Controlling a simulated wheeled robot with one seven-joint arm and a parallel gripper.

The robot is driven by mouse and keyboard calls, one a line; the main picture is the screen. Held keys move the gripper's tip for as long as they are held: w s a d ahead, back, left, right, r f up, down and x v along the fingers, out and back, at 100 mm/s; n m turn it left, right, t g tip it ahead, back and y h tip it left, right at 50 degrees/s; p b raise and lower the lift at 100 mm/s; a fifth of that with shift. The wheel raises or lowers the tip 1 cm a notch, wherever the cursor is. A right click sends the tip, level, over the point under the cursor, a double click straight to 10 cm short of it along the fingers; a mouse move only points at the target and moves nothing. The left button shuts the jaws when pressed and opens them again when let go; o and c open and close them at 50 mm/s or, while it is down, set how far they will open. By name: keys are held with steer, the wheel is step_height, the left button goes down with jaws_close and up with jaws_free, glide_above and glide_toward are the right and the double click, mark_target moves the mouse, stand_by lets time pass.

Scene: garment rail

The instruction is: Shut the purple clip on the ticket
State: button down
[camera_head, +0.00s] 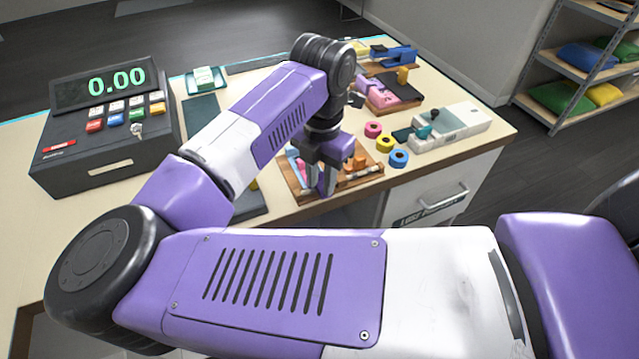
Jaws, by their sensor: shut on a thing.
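My gripper (324,189) points down at the front of a shallow wooden tray (291,185) near the table's front edge. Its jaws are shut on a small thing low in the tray. A purple piece shows at the jaws and looks like the purple clip, but it is mostly hidden and hard to tell from my purple parts. I cannot make out the ticket; a whitish strip lies in the tray right of the jaws. An orange piece (360,161) stands in the tray to the right, and pink and blue bits show on the left.
Pink, yellow and blue tape rolls (398,158) lie just right of the tray. A white device (452,125) stands farther right. A cash register (105,125) fills the left. A wooden board with a pink item (387,92) lies behind. My arm covers the middle of the table.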

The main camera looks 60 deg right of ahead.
steer(key=shift+w+d+f+b, duration=0.35)
steer(key=shift+w+d+f, duration=0.25)
steer(key=shift+d+f, duration=0.25)
steer(key=shift+w+d+b, duration=0.4)
steer(key=shift+w+d, duration=0.2)
steer(key=shift+w, duration=0.05)
steer(key=shift+w+d+b, duration=0.35)
steer(key=shift+w+d, duration=0.25)
steer(key=shift+w, duration=0.3)
steer(key=shift+d+r+p, duration=0.1)
steer(key=shift+r+p, duration=0.45)
steer(key=shift+r, duration=0.8)
steer(key=shift+w+d+r+p, duration=0.2)
steer(key=shift+r+p, duration=0.1)
steer(key=shift+r, duration=0.2)
step_height(320, 180, up, 6)
steer(key=a+p, duration=0.1)
steer(key=p, duration=0.1)
steer(key=shift+s, duration=0.4)
